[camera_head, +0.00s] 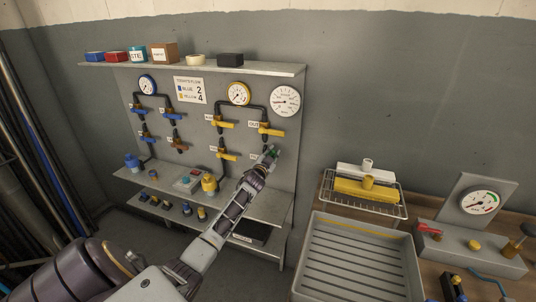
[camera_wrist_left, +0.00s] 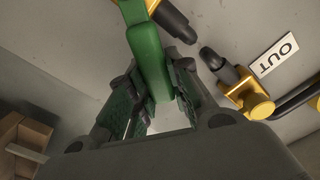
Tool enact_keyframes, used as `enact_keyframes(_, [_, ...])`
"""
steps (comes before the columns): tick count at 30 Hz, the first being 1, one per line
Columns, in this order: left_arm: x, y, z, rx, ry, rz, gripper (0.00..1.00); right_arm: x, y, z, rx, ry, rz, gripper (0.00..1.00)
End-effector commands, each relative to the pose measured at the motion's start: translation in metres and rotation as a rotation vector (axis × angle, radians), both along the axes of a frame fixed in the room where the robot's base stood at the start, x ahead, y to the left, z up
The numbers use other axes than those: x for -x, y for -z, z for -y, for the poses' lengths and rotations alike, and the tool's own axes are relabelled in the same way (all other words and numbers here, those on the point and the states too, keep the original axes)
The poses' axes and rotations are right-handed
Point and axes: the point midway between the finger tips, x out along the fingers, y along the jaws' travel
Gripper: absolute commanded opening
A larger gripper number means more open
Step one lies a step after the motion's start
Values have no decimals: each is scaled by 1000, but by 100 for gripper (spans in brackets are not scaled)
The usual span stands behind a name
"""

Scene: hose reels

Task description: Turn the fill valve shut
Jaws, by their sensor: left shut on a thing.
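A green valve handle (camera_wrist_left: 150,55) fills the upper middle of the left wrist view, between the fingers of my left gripper (camera_wrist_left: 158,88). The fingers are shut on it. In the head view the same green handle (camera_head: 275,151) shows only as a small bit at the lower right of the wall panel, at the tip of my left gripper (camera_head: 269,155). The gripper hides most of this valve, and I cannot read its label or tell how far it is turned. My right gripper is not in view.
A yellow valve (camera_head: 270,130) sits just above my gripper, beside an OUT label (camera_wrist_left: 276,54). Other yellow and blue valves, gauges and a notice (camera_head: 189,90) fill the panel. A shelf (camera_head: 240,208) lies below. A grey tray (camera_head: 405,275) stands at right.

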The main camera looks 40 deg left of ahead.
Motion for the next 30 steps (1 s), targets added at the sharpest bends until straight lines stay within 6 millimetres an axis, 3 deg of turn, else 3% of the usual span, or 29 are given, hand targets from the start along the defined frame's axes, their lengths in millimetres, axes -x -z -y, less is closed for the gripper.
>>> enact_keyframes(9, [-6, 23, 19, -288, 1, -94, 0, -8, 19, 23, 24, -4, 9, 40])
enact_keyframes(21, [-8, 52, 27, -647, 2, -208, 0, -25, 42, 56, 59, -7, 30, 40])
enact_keyframes(30, [-9, 69, 30, -851, 3, -272, 0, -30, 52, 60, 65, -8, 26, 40])
